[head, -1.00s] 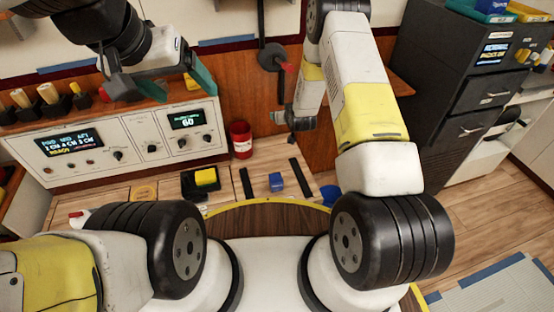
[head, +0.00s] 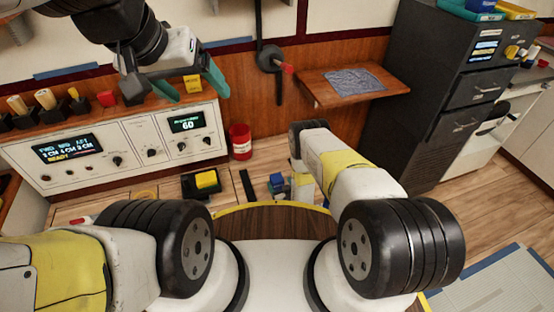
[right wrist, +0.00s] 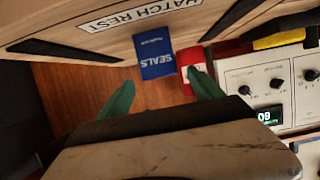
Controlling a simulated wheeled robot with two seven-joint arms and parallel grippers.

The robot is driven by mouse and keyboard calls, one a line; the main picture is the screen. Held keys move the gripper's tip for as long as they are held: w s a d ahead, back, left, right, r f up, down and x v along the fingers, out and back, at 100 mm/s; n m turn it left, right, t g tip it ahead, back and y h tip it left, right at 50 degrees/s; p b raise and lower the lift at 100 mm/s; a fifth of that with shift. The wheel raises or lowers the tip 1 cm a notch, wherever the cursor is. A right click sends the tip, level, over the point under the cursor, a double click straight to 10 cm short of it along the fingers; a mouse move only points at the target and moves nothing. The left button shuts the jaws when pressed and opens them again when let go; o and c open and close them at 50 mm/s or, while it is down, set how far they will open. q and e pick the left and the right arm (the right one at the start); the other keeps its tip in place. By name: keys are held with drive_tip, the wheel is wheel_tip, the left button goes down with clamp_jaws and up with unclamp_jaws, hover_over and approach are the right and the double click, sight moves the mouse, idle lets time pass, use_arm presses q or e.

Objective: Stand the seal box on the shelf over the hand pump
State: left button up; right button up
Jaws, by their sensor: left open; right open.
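The blue seal box (head: 276,181), lettered SEALS in the right wrist view (right wrist: 155,55), stands on the wooden counter. My right gripper (head: 288,190) is low beside it in the head view. In the right wrist view its green fingers (right wrist: 162,95) are spread, with the box ahead of the gap and apart from them. A wooden wall shelf (head: 315,86) with a blue-grey patterned surface is at the upper right. A black wall device with a red-tipped lever (head: 270,58), perhaps the hand pump, is left of it. My left gripper (head: 188,86) is open over the panel's ledge.
A red can (head: 240,141) stands behind the box; in the right wrist view it is close beside it (right wrist: 194,68). A black tray with a yellow block (head: 206,180) is to the left. A control panel (head: 115,146) and dark cabinet (head: 425,100) flank the space.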

sight(277, 178)
drive_tip(key=x, duration=0.5)
drive_tip(key=shift+w+r, duration=0.1)
drive_tip(key=shift+r, duration=0.05)
clamp_jaws()
drive_tip(key=shift+r, duration=0.1)
